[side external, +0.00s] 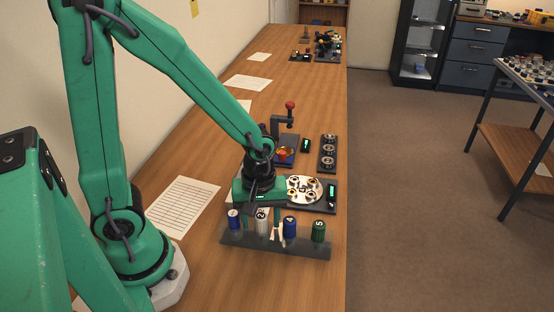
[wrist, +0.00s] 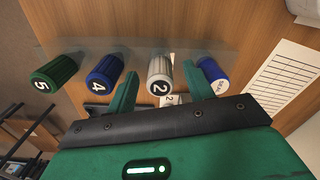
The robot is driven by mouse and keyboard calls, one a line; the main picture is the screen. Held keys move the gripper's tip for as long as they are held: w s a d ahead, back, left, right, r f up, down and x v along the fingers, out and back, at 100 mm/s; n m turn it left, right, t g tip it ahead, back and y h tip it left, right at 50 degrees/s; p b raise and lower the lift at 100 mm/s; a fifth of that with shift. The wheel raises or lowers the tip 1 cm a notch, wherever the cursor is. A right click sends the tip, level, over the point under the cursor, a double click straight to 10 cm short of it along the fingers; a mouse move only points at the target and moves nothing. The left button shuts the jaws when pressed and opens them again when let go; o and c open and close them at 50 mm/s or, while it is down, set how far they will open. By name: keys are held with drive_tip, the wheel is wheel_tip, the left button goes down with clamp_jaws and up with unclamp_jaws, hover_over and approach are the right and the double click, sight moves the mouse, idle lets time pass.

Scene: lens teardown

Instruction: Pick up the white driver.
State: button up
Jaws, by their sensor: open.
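The white driver (side external: 262,221), marked 2, stands in the grey see-through rack (side external: 275,244), second from the left in the side view. In the wrist view the white driver (wrist: 160,76) shows its handle top, with a green finger on each side of it. My gripper (wrist: 160,88) is open, and no clear contact with the handle shows. In the side view my gripper (side external: 260,192) is just behind the row of drivers, and its fingertips are largely hidden.
A blue driver (side external: 234,219) stands left of the white one. A blue driver marked 4 (side external: 289,227) and a green one marked 5 (side external: 319,231) stand right. A tray with a white disc (side external: 305,188) lies behind. Paper (side external: 183,205) lies left.

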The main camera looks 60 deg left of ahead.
drive_tip(key=c, duration=1)
drive_tip(key=shift+r, duration=0.2)
drive_tip(key=shift+r, duration=0.8)
drive_tip(key=shift+s+d+r, duration=0.1)
drive_tip(key=shift+d+r, duration=0.1)
drive_tip(key=shift+r, duration=1)
drive_tip(key=s+d+r, duration=0.4)
drive_tip(key=s+d, duration=0.1)
drive_tip(key=s+d+r, duration=0.2)
drive_tip(key=d, duration=0.1)
drive_tip(key=shift+s+d+r, duration=0.2)
drive_tip(key=shift+d+r, duration=0.05)
drive_tip(key=shift+r, duration=0.1)
drive_tip(key=shift+w+a, duration=0.1)
drive_tip(key=shift+w, duration=0.05)
